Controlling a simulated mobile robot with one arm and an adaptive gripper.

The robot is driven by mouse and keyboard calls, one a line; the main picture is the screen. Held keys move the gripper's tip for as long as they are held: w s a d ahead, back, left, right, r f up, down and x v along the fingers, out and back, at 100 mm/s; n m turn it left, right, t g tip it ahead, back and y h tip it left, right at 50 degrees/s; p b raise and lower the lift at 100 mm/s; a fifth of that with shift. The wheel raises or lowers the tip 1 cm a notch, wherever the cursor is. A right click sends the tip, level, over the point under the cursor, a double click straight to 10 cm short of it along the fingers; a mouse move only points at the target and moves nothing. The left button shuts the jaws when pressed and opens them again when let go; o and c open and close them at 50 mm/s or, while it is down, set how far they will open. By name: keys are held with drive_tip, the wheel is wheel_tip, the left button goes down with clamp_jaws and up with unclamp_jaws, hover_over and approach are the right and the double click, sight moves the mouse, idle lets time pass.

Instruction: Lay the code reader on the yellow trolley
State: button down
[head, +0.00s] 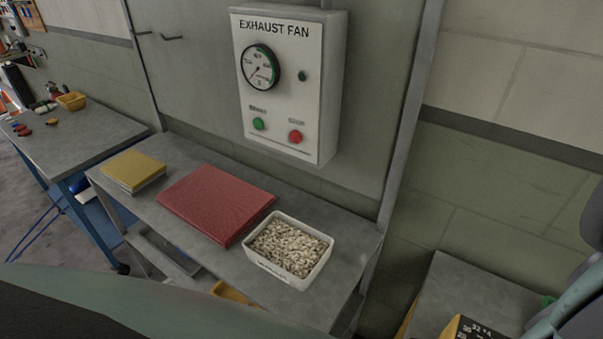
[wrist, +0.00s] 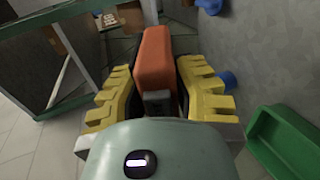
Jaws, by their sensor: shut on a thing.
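My gripper (wrist: 156,72) is shut on an orange-red block-shaped thing with a dark lower part, which I take to be the code reader (wrist: 154,52). It sits between the two yellow-padded fingers in the wrist view. The head view does not show the gripper or the reader. At the lower right of the head view is a grey top (head: 470,287) with a bit of yellow at its left edge. It may be the yellow trolley, but most of it is cut off.
A grey bench (head: 150,205) holds a yellow book-like block, a red folder (head: 217,202) and a white tray of pale pellets (head: 272,274). An exhaust fan panel (head: 288,85) hangs above. A black-and-yellow box stands on the grey top. A green bin (wrist: 285,143) is at right.

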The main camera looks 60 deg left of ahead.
drive_tip(key=shift+s+d+f+b, duration=0.1)
drive_tip(key=shift+d+f+b, duration=0.1)
drive_tip(key=shift+f+b, duration=0.35)
wheel_tip(320, 180, down, 18)
drive_tip(key=b, duration=1.6)
drive_tip(key=shift+a, duration=0.15)
drive_tip(key=c, duration=0.8)
unclamp_jaws()
drive_tip(key=shift+c, duration=0.2)
drive_tip(key=v, duration=1.1)
drive_tip(key=shift+s+a+r, duration=0.1)
drive_tip(key=shift+a, duration=0.35)
